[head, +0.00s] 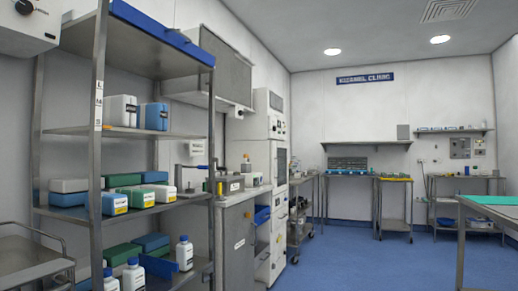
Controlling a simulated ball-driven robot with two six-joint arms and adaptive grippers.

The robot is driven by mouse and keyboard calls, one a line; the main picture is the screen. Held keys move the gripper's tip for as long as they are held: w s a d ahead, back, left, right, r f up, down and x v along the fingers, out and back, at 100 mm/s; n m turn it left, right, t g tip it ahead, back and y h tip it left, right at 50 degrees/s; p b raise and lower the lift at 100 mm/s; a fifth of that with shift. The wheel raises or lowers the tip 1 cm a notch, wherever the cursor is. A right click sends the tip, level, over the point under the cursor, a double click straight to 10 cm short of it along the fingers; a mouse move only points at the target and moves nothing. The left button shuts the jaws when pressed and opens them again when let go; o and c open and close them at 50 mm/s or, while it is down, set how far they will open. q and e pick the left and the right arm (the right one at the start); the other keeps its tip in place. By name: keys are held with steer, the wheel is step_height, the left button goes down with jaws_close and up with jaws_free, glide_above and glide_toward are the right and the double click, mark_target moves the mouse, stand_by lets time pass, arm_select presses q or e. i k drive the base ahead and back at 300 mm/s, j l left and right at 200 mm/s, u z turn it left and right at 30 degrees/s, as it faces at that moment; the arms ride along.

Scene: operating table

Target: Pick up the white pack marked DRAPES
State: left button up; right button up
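Several white packs with small labels stand on the metal shelf rack (99,166) at the left. One white pack (119,108) is on the upper shelf beside a blue pack (153,116). On the middle shelf a white pack (111,201) with a yellow label is at the front, and another white pack (163,192) is farther right. The labels are too small to read, so I cannot tell which pack is marked DRAPES. Neither of my grippers is in view.
Green and blue packs and white bottles (185,253) fill the lower shelf. A metal cart (30,262) stands at the near left, and cabinets (240,235) stand beyond the rack. The blue floor (365,265) between is clear.

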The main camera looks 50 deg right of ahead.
mark_target(164, 194)
steer(key=z, duration=1.1)
steer(key=i+j+u, duration=0.15)
steer(key=i, duration=0.35)
steer(key=i+j+u, duration=0.1)
steer(key=i, duration=0.45)
